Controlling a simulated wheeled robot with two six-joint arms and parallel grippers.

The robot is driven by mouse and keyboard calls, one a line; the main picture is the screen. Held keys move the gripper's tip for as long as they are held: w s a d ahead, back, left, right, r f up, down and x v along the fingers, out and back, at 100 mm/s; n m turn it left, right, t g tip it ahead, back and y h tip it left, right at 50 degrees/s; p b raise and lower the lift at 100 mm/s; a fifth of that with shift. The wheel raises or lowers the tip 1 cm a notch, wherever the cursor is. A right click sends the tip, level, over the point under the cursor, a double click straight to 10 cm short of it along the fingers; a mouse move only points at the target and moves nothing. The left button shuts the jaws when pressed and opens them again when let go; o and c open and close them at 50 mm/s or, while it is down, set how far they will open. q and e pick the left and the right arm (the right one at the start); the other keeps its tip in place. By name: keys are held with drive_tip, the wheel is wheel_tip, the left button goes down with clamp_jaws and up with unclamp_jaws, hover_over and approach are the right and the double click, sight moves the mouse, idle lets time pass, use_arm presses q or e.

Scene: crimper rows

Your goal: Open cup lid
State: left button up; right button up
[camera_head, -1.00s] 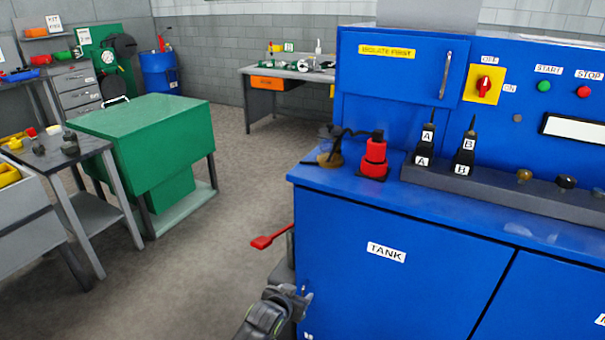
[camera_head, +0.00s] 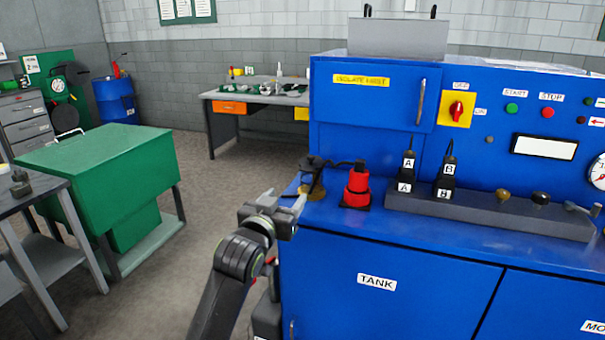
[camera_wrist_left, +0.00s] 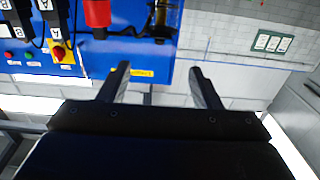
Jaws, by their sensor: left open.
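A small dark-topped, amber-based item (camera_head: 313,182), possibly the cup, stands at the left end of the blue bench (camera_head: 335,210). A dark cable or hose runs from it to a red cylinder (camera_head: 357,187) on its right. I cannot make out a separate lid. My left gripper (camera_head: 287,198) is open just in front of this item, at the bench's left edge, and partly overlaps it in the picture. In the left wrist view the open fingers (camera_wrist_left: 158,78) have nothing between them; the amber item (camera_wrist_left: 160,22) is beyond them. My right gripper is not in view.
Black plugs marked A and B (camera_head: 445,178) stand in a grey rail (camera_head: 490,210) on the bench. A yellow-backed red switch (camera_head: 457,109) is on the panel behind. A green cabinet (camera_head: 95,150) stands left, with open floor between.

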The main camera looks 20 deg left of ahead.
sight(306, 171)
use_arm(q)
drive_tip(key=w+p, duration=0.2)
drive_tip(key=w, duration=1.1)
drive_tip(key=shift+d, duration=0.15)
drive_tip(key=c, duration=0.4)
clamp_jaws()
